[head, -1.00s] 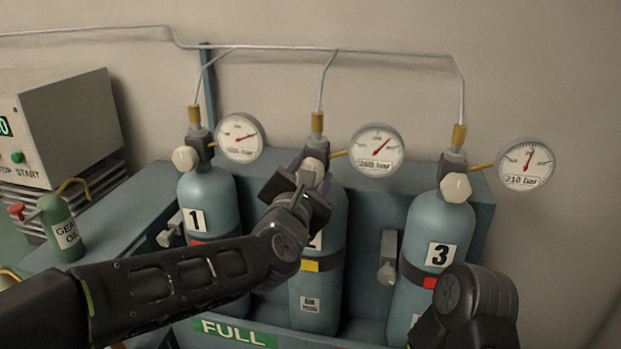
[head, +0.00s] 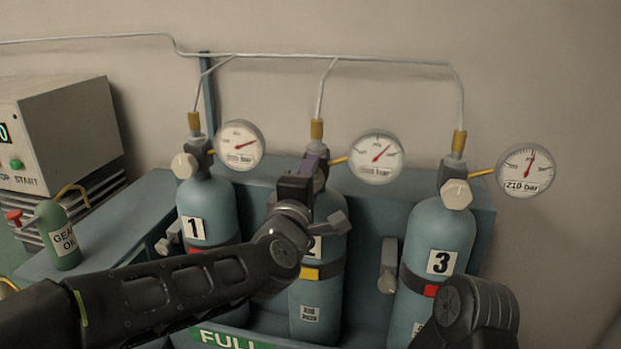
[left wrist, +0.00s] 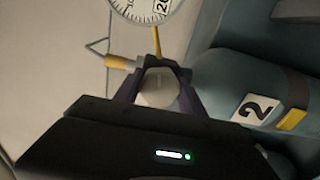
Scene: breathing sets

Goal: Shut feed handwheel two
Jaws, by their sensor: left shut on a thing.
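Cylinder two (head: 318,265) stands in the middle of the rack, with a "2" label and a yellow band. Its pale round handwheel (left wrist: 158,88) shows in the left wrist view between the two purple fingers. My left gripper (head: 310,165) is at the cylinder's valve and is shut on that handwheel; in the head view the gripper body hides the wheel. The gauge of cylinder two (head: 376,157) stands right of the valve; its needle points up and right. My right arm (head: 468,310) shows at the lower right, in front of cylinder three; its fingertips are out of view.
Cylinder one (head: 205,215) and cylinder three (head: 437,255) stand on either side, each with its own handwheel and gauge. A thin pipe (head: 270,56) runs above them. A grey compressor box (head: 65,130) and a green oil bottle (head: 59,238) are at the left.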

